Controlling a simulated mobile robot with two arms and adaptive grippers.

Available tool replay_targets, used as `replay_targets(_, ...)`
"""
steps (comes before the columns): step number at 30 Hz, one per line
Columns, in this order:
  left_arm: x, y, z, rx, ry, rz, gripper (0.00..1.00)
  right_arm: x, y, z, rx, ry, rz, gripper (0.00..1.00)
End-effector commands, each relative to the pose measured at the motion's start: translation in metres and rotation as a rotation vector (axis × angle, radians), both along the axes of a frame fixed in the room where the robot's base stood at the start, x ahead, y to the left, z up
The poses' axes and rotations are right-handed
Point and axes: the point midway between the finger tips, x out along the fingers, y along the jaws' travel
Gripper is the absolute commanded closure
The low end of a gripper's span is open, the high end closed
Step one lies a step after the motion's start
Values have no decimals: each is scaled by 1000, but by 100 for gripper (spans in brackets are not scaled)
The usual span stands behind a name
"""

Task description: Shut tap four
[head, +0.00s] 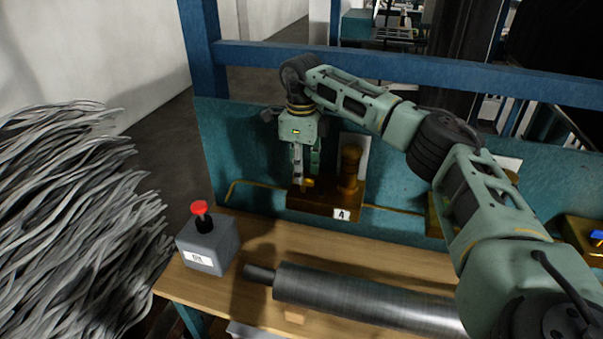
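Tap four (349,170) is a brass fitting with an upright body on a brass base, with a plate marked 4 on the front. It stands against the teal back panel, in the middle of the head view. My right gripper (306,178) points down over the left part of this base. Its fingers are a little apart, with a small yellow piece of the tap at their tips. I cannot tell whether they grip this piece or only stand around it. My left gripper is out of view.
A grey box with a red button (200,208) stands at the bench's left end. A grey metal roll (365,298) lies along the front of the wooden bench (265,234). More brass fittings stand farther right, partly behind my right arm. A grey strand heap (65,220) is left.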

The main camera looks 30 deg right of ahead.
Motion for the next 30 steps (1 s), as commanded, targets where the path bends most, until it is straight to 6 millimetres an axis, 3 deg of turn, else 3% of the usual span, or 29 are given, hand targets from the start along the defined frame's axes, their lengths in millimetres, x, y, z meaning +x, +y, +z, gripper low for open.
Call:
replay_targets(6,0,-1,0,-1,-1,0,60,1,0,49,1,-4,0,71)
replay_targets(13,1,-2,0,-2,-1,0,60,1,1,88,0,-4,0,71)
replay_targets(19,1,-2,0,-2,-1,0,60,1,0,101,0,-1,0,71)
replay_targets(30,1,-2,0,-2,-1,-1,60,1,0,101,1,-1,0,71)
